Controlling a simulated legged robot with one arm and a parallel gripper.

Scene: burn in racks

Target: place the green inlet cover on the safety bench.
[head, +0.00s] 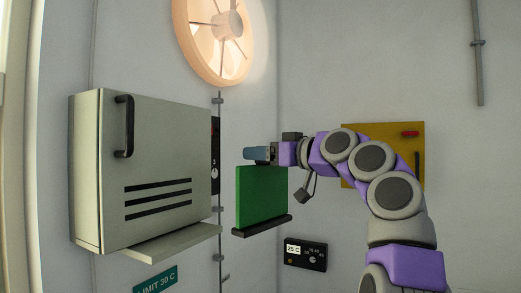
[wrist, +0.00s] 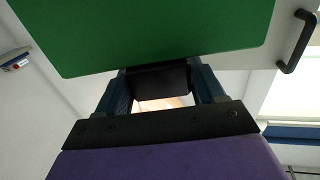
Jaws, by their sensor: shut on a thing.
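The green inlet cover (head: 262,195) is a flat, upright panel in the middle of the head view. My gripper (head: 257,155) is at its top edge and is shut on it. In the wrist view the green cover (wrist: 150,30) fills the top, and my gripper's fingers (wrist: 163,85) reach up to its near edge with a dark piece between them. A dark strip (head: 262,226) runs along the cover's bottom edge; I cannot tell whether it is a ledge or part of the cover. I cannot make out a safety bench in either view.
A grey cabinet (head: 150,150) with a black handle and slots is on the left wall, with a pale shelf (head: 160,245) beneath. A round fan (head: 222,30) is above. A yellow panel (head: 355,140) is behind my arm. A black control box (head: 305,255) sits low on the wall.

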